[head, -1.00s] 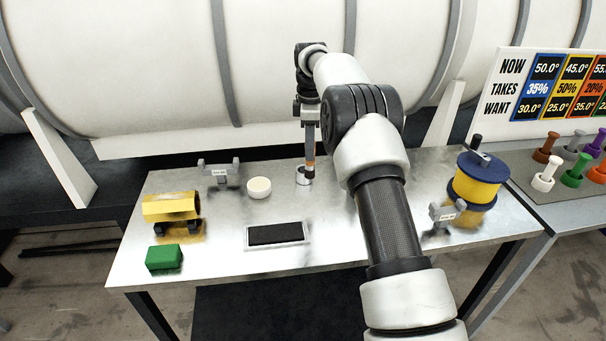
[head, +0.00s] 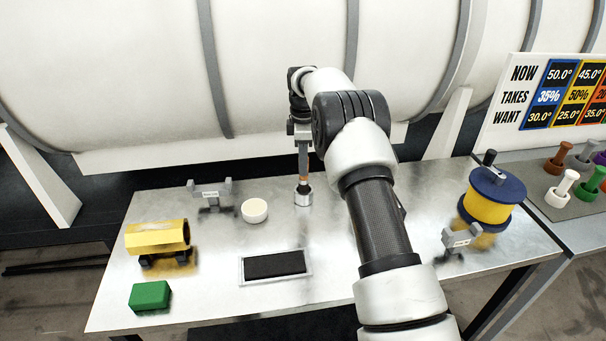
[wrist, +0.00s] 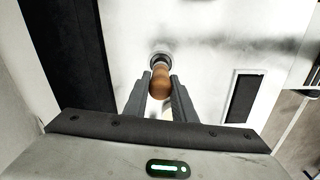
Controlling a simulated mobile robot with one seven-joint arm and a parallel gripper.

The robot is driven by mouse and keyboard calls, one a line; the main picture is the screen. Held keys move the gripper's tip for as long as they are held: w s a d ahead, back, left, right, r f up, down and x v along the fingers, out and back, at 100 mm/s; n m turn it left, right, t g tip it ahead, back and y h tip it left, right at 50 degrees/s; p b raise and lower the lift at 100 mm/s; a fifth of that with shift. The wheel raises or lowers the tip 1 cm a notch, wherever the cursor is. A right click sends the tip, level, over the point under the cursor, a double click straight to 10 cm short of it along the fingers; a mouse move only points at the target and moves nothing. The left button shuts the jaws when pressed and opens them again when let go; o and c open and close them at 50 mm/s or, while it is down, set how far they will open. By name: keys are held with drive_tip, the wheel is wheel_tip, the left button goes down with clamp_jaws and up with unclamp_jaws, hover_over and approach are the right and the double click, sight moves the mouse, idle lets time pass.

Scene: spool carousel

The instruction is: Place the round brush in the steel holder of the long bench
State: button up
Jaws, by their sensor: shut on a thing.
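My gripper (head: 304,176) is shut on the round brush, holding it by its wooden handle (wrist: 161,84) between the two fingers. The brush (head: 303,182) points down, with its dark lower end at the mouth of the steel holder. The steel holder (head: 303,199) is a short, shiny cup standing on the long bench (head: 208,268). In the wrist view the holder's rim (wrist: 160,54) shows around the far end of the brush. How deep the brush sits is hidden.
A cream bowl (head: 254,211) and a grey bracket (head: 210,194) stand left of the holder. A black-topped tray (head: 243,272) lies in front. A yellow cylinder (head: 157,238) and green block (head: 150,296) are at the left; a blue-yellow spool (head: 488,205) is at the right.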

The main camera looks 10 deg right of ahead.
drive_tip(key=shift+f, duration=1.95)
drive_tip(key=shift+f, duration=0.2)
drive_tip(key=o, duration=1.1)
drive_tip(key=shift+c, duration=0.2)
